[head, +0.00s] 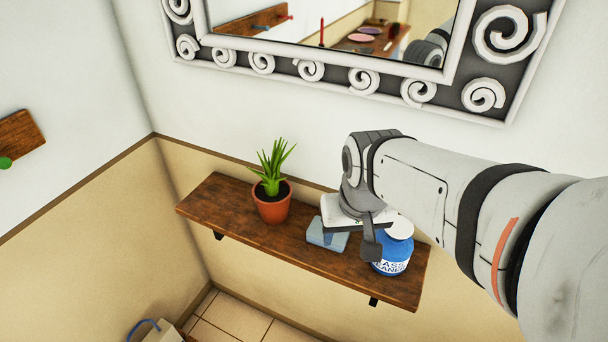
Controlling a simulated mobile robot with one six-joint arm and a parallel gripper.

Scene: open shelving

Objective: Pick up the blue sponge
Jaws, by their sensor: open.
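The blue sponge (325,234) is a light blue block lying on the brown wooden wall shelf (228,205), between a potted plant and a blue bottle. My gripper (371,245) is over the shelf, just right of the sponge and in front of the bottle in the picture. One dark finger shows pointing down; the other finger is hidden or hard to make out. The gripper is open, with nothing seen in it. My gripper's body hides part of the sponge's upper right side, and I cannot tell whether they touch.
A green plant in a terracotta pot (272,207) stands left of the sponge. A blue cleaner bottle with a white cap (393,254) stands close on the right, partly hidden by my gripper. A framed mirror (480,95) hangs above. The shelf's left end is clear.

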